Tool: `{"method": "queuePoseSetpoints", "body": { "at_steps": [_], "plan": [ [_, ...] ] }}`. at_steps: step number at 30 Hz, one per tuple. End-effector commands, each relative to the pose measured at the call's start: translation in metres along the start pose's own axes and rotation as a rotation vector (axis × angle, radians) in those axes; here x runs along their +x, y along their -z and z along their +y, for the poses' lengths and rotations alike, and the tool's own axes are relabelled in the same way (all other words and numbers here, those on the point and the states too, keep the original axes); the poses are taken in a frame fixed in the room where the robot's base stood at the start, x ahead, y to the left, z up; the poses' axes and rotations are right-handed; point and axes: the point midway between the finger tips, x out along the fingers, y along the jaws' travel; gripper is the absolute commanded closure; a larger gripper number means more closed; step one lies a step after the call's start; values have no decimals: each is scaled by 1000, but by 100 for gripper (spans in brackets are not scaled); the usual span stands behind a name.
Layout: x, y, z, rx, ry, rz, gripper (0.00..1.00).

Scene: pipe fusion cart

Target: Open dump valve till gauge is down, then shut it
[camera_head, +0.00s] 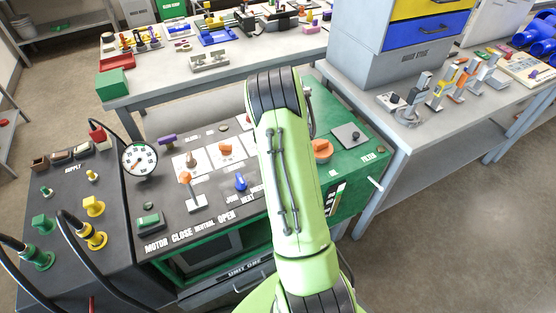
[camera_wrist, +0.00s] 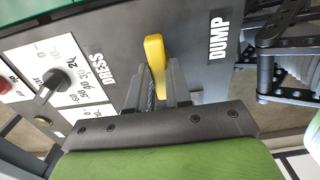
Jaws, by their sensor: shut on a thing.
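The yellow dump valve handle (camera_wrist: 154,52) stands on the dark panel in the wrist view, left of the DUMP label (camera_wrist: 218,36). My gripper (camera_wrist: 154,85) is shut on this handle, with a finger on each side of it. The handle's base is hidden behind the fingers. The round white pressure gauge (camera_head: 139,160) stands at the cart's left in the head view; its reading is too small to tell surely. In the head view my arm hides the gripper and the dump valve.
The cart top holds an orange-knobbed lever (camera_head: 186,180), a blue knob (camera_head: 241,182) and a green button box (camera_head: 149,221). Black hoses run to yellow and green fittings at left. A bench with drawers stands at right. In the wrist view, a black knob (camera_wrist: 55,79) sits near DRESS.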

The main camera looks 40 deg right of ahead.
Motion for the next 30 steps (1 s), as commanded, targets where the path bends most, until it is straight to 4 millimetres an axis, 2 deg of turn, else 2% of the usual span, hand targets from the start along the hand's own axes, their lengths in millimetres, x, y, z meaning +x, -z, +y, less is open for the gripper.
{"method": "queuePoseSetpoints", "body": {
  "at_steps": [1, 12, 13, 18, 26, 30],
  "plan": [
    [-2, -5, 2, 2, -11, -12, 100],
    [-3, -6, 3, -2, -13, -14, 100],
    [-3, -6, 3, -2, -13, -14, 79],
    [-2, -4, 2, -4, -10, -10, 55],
    [-2, -2, 1, -6, -5, -5, 55],
    [-21, -2, 2, -6, -9, -6, 55]
  ]
}}
